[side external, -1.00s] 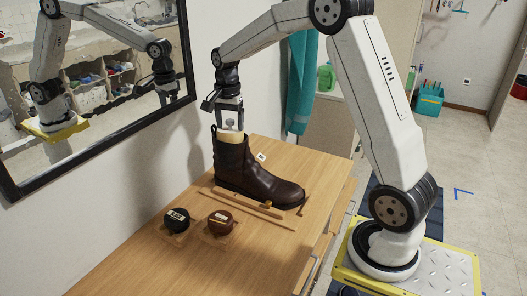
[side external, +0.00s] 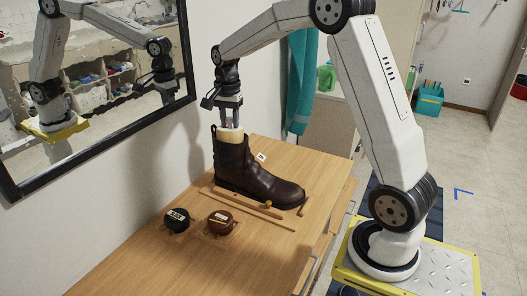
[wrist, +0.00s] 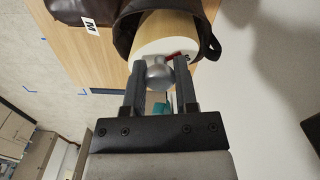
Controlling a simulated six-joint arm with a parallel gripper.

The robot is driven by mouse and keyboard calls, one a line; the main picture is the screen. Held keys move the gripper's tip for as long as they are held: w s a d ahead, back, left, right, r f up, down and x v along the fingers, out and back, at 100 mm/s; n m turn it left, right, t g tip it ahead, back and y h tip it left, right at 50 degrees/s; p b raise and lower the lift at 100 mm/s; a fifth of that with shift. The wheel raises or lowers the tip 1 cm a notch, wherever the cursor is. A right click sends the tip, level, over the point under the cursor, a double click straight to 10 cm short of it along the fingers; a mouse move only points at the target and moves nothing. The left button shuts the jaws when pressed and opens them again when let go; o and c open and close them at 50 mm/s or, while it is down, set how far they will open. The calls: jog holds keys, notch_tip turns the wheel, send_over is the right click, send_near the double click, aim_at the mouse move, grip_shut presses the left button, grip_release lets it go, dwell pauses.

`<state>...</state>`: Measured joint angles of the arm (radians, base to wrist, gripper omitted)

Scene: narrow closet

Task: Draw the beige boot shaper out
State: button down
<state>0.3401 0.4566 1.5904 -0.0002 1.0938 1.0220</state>
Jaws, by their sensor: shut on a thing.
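The beige boot shaper (side external: 231,135) stands in the shaft of a dark brown boot (side external: 252,178), its top part showing above the rim and the rest hidden inside. In the wrist view, the shaper's pale end (wrist: 162,40) sits within the boot opening (wrist: 126,30), with a small red mark beside its round grey knob (wrist: 158,74). My gripper (side external: 229,124) is right above the boot, pointing down. Its fingers, also in the wrist view (wrist: 160,80), are shut on the knob. The boot is upright on the wooden top.
Wooden strips (side external: 248,204) with a small peg lie along the boot's near side. A black round tin (side external: 177,219) and a brown round tin (side external: 220,221) stand nearer the camera. A framed mirror (side external: 110,80) hangs on the left wall. The near wooden top (side external: 170,265) is clear.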

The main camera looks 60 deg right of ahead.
jog(key=shift+r, duration=4.6)
